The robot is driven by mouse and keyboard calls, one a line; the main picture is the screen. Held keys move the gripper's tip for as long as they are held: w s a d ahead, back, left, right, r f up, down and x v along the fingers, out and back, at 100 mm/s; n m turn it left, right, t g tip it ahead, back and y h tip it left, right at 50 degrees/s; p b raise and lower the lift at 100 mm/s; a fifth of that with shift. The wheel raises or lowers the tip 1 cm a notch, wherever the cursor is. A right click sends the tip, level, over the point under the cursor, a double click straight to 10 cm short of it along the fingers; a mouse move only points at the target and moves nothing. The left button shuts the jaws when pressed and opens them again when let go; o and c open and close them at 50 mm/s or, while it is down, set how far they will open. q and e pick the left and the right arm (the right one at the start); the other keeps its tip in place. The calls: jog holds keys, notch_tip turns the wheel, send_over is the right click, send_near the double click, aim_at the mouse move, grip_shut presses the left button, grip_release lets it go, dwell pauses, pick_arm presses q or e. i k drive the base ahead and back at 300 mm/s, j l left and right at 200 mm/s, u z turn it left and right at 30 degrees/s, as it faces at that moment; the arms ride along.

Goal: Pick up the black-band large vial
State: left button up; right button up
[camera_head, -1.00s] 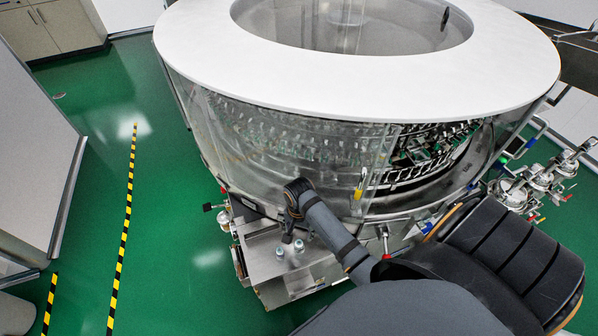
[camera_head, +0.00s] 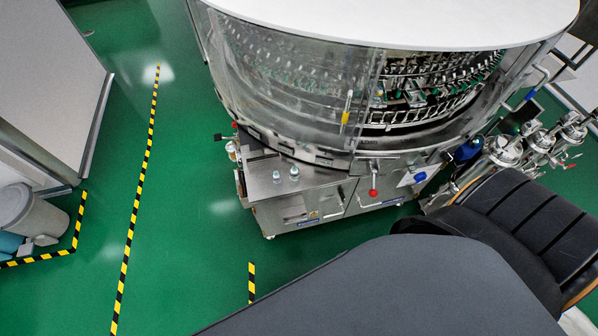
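Two small clear vials stand upright side by side on the steel bench top of the washer. One is the left vial (camera_head: 277,176) and the other is the right vial (camera_head: 294,172). They are too small for me to tell band colour or which one is larger. Neither of my grippers is in view. Parts of my own body fill the bottom and lower right.
The round washer (camera_head: 300,85) stands behind the bench (camera_head: 262,182), with an opening in its clear wall at right. A red knob (camera_head: 373,193) sticks out in front. Steel piping (camera_head: 505,150) stands at right. A bin (camera_head: 25,213) stands left. Green floor is free at left.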

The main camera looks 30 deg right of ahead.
aim_at(294, 171)
jog(key=j+z, duration=0.1)
jog(key=z, duration=0.3)
jog(key=i+j+z, duration=0.1)
jog(key=z, duration=0.3)
jog(key=j+z, duration=0.15)
jog(key=z, duration=0.2)
jog(key=i+j+z, duration=0.1)
jog(key=z, duration=0.3)
jog(key=j+z, duration=0.2)
jog(key=j, duration=0.45)
jog(key=j+z, duration=0.2)
jog(key=j, duration=0.45)
jog(key=k+j+z, duration=0.15)
jog(key=j, duration=0.5)
jog(key=j+z, duration=0.2)
jog(key=j, duration=0.45)
